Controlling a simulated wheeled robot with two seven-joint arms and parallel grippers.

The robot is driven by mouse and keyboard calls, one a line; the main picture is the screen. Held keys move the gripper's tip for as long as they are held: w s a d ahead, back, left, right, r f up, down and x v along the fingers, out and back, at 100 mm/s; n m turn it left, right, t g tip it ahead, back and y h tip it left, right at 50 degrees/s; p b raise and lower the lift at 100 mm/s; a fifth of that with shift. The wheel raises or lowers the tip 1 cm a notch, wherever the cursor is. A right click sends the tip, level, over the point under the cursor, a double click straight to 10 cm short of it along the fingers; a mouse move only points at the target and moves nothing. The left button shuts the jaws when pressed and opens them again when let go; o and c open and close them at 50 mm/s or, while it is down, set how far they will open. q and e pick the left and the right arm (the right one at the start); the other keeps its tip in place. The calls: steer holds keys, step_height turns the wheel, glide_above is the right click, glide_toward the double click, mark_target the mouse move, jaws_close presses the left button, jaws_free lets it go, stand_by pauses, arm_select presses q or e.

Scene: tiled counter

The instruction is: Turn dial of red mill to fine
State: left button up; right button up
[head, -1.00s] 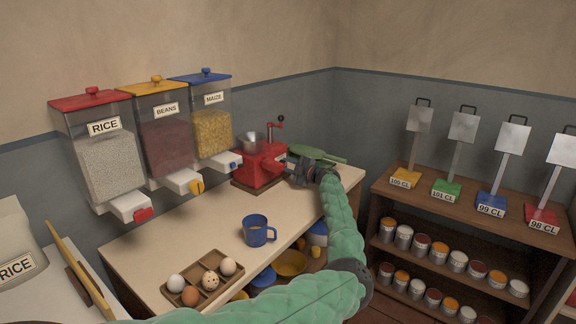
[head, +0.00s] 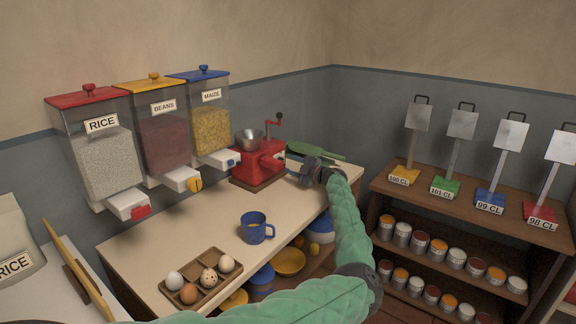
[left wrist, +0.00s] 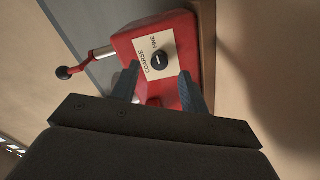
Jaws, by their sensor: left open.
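The red mill (head: 258,162) stands on the far end of the counter, with a metal hopper and a crank on top. In the left wrist view the mill (left wrist: 178,92) shows a round black dial (left wrist: 159,62) on a cream plate lettered COARSE and FINE. The dial bears a short pale mark; I cannot tell which word it points to. My left gripper (head: 304,165) is to the right of the mill, apart from it. In the left wrist view its two fingers (left wrist: 159,70) are open, pointing towards the dial with nothing between them. My right gripper is not in view.
A blue mug (head: 256,229) and an egg tray (head: 218,288) stand nearer on the counter (head: 190,235). Rice, beans and maize dispensers hang left of the mill. A green object (head: 318,152) lies behind my gripper. Shelves (head: 470,225) with cans stand at the right.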

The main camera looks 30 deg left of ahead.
arm_select(q)
steer(key=d, duration=0.3)
steer(key=shift+s+d+f, duration=0.1)
steer(key=shift+s+d, duration=0.05)
steer(key=shift+d, duration=0.65)
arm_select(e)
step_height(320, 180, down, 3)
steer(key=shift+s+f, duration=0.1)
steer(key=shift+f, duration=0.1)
